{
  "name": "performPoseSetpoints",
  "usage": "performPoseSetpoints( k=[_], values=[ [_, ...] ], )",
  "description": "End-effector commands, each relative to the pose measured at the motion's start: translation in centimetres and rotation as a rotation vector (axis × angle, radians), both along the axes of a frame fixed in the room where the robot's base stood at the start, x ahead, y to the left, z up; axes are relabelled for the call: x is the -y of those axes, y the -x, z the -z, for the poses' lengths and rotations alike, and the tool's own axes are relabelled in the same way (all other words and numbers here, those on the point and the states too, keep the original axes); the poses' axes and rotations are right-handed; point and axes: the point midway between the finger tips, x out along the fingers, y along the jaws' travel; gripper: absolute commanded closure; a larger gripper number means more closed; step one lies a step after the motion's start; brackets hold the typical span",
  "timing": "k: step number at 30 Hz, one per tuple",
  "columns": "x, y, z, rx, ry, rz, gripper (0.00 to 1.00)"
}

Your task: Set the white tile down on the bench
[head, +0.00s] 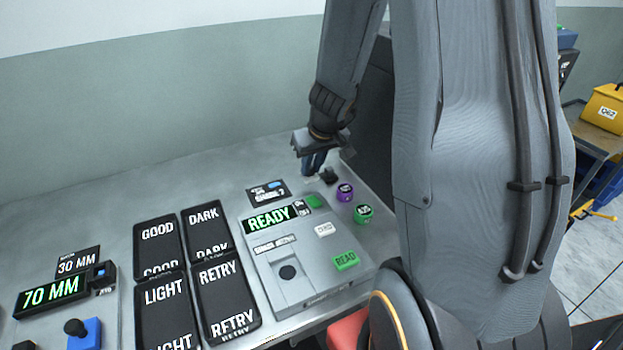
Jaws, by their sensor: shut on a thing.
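My gripper (315,160) points down over the back right part of the grey bench (130,200), behind the grey instrument. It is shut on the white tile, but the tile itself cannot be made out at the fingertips. Whether the tile touches the bench cannot be told. A small dark object (329,177) sits just right of the fingertips.
A dark panel (370,120) rises behind the gripper. The bench's back left is clear.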

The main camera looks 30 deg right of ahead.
Motion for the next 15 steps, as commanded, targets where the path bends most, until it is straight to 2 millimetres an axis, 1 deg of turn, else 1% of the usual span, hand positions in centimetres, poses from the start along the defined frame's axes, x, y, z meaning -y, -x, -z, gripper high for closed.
performPoseSetpoints(
  k=[1,6,9,15],
  values=[
    [0.0,0.0,1.1,-0.002,-0.001,0.002,1.0],
    [0.0,0.0,2.9,-0.002,0.001,0.001,1.0],
    [0.0,0.0,3.3,-0.001,0.001,0.001,1.0],
    [0.0,0.0,3.2,-0.001,0.001,0.0,1.0]
  ],
)
